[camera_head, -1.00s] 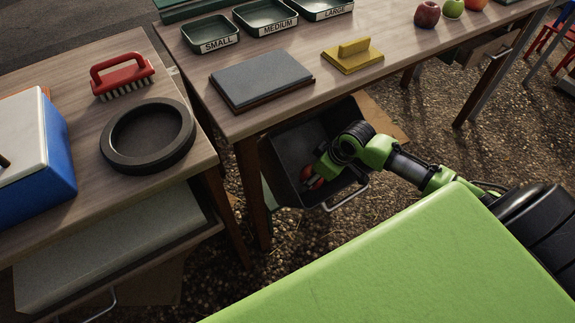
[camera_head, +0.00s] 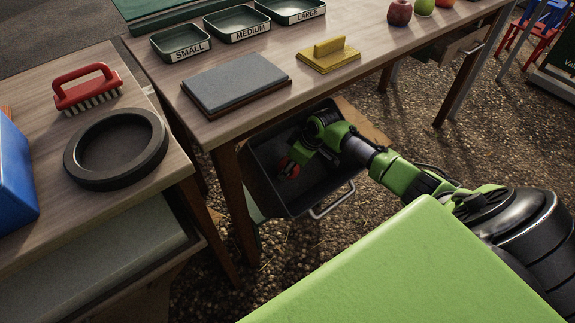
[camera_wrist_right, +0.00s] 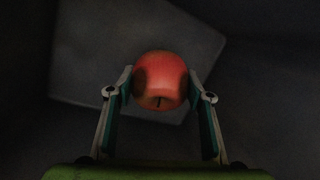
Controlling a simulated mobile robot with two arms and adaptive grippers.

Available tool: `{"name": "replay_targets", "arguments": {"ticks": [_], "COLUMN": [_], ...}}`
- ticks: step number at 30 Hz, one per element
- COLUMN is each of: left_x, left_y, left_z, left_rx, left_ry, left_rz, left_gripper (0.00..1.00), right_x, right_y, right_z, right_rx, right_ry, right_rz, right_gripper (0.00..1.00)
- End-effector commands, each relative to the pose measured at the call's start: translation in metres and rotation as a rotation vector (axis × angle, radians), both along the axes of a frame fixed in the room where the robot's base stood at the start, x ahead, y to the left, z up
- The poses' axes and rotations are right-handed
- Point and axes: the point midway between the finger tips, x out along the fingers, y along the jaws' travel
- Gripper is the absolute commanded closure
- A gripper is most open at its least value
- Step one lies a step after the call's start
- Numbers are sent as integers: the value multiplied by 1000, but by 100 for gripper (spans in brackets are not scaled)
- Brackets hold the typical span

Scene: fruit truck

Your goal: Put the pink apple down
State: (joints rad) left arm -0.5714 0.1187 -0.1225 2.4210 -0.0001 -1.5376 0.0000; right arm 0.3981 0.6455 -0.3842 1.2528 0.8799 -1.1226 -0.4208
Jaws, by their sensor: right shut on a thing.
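The pink apple (camera_wrist_right: 160,75) is held between the two fingers of my right gripper (camera_wrist_right: 160,88), and dark spots show on its sides. A paler flat patch (camera_wrist_right: 90,60) lies below the apple in the wrist view. I cannot tell whether the apple touches the drawer's floor. My left gripper is out of view.
The table (camera_head: 225,122) above the drawer carries trays marked SMALL (camera_head: 181,43), MEDIUM (camera_head: 237,24) and LARGE, a grey pad (camera_head: 235,80), a yellow block (camera_head: 328,54) and several fruits. A side table at left holds a red brush (camera_head: 88,88) and a black ring (camera_head: 72,158).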

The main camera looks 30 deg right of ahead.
Motion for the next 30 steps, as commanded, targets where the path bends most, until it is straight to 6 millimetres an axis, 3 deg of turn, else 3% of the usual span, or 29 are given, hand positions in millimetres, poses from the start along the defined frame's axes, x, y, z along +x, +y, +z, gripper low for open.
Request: {"name": "replay_targets", "arguments": {"ticks": [5, 10, 30], "left_x": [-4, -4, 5], "left_y": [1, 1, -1], "left_z": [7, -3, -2], "left_rx": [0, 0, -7], "left_ry": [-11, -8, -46], "left_rz": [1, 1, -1], "left_gripper": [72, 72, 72], "right_x": [19, 29, 30], "right_y": [-7, -11, -12], "right_z": [-11, -23, -28], "right_rx": [2, 1, 0], "right_ry": [-2, -2, -2], "right_rz": [-3, -1, -1], "right_gripper": [82, 82, 82]}}
